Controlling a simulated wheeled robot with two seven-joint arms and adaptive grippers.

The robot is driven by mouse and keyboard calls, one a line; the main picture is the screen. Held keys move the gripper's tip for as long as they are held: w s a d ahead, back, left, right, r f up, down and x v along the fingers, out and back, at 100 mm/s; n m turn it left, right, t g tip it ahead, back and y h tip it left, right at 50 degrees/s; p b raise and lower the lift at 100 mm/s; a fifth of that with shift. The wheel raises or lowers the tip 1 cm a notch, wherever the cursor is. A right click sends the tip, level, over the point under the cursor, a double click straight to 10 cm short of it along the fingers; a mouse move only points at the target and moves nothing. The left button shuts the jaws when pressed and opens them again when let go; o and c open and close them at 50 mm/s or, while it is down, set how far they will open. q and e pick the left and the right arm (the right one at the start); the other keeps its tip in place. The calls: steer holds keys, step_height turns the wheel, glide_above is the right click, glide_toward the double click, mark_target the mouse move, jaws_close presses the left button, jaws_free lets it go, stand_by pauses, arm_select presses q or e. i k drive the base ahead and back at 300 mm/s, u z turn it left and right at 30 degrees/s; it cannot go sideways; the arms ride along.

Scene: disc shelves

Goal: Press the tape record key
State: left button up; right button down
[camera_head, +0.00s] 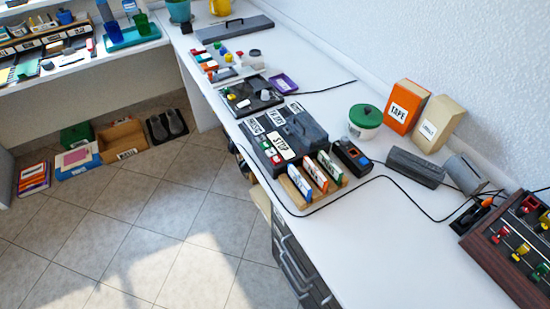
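A dark grey box-shaped device (310,128), which looks like the tape recorder, sits on the white counter (400,225) near its front edge. White labels lie on its top, turned away and hard to read. Along its front left side is a row of small coloured keys (275,157), with red, green and white among them. Which one is the record key is too small to tell. Neither of my grippers shows in the view.
A wooden rack (298,194) with several upright labelled cases stands right beside the device. A black unit with coloured buttons (351,156), a green-lidded tub (365,119) and an orange TAPE box (406,106) stand behind. A black cable crosses the counter.

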mark_target(276, 160)
steer(key=u, duration=0.05)
steer(key=k, duration=0.65)
steer(key=u, duration=0.65)
steer(key=i, duration=0.55)
steer(key=u, duration=0.75)
steer(key=i, duration=0.65)
steer(key=z, duration=0.65)
steer(key=i, duration=0.5)
steer(key=z, duration=0.55)
